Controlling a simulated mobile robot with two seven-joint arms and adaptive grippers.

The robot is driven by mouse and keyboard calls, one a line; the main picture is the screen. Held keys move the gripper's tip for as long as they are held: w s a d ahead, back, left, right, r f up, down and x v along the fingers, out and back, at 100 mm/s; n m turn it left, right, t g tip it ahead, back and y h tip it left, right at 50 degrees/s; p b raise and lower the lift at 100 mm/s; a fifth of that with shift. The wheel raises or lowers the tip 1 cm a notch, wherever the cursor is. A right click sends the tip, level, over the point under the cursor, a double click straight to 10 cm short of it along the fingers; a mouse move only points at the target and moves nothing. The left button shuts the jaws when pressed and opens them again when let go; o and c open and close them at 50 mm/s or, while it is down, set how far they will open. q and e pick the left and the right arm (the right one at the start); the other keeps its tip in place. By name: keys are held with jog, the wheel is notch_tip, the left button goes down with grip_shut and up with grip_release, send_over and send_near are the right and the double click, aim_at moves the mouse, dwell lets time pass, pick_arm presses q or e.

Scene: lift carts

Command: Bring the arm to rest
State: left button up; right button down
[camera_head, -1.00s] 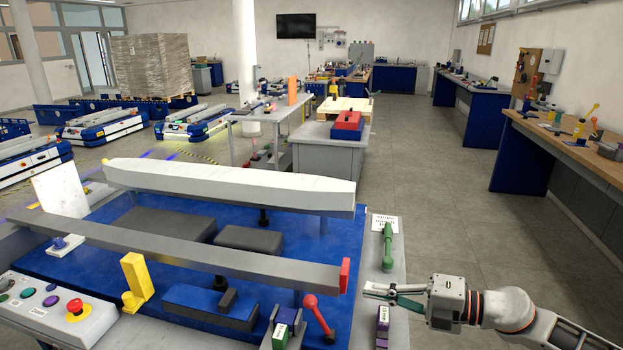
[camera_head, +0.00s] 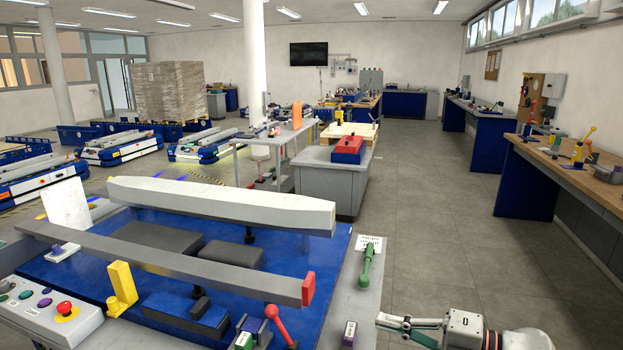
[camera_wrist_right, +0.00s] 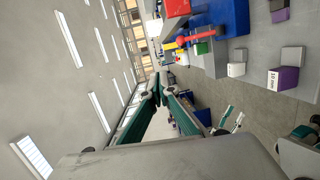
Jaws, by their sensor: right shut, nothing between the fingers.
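My right gripper (camera_head: 381,321) is at the lower right of the head view, to the right of the blue cart's grey side ledge. Its green-lined fingers are shut with nothing between them, and they point left. In the right wrist view the fingers (camera_wrist_right: 160,92) come together at their tips, clear of any object. The right forearm is partly cut off at the bottom edge of the head view. My left gripper is not in view.
A lift cart with a blue deck (camera_head: 300,262) and grey beams fills the lower left. On its ledge stand a green handle (camera_head: 367,264) and a purple-and-white block (camera_head: 349,332). A red-knobbed lever (camera_head: 277,322) stands nearby. Grey floor (camera_head: 440,240) to the right is open.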

jog(key=s+d+f+m+t+h, duration=0.1)
jog(key=s+f+m+h, duration=0.3)
jog(key=s+f+m, duration=0.3)
jog(key=s+d+f+m+t+h, duration=0.1)
jog(key=s+f+m+h, duration=0.3)
jog(key=f+m, duration=0.6)
jog(key=s+d+f+m+t+h, duration=0.1)
jog(key=s+f+m+h, duration=0.3)
jog(key=s+f+m, duration=0.4)
notch_tip(320, 180, down, 5)
jog(key=shift+s+d+f+m, duration=0.1)
jog(key=shift+s+d+m, duration=0.4)
jog(key=shift+s, duration=0.3)
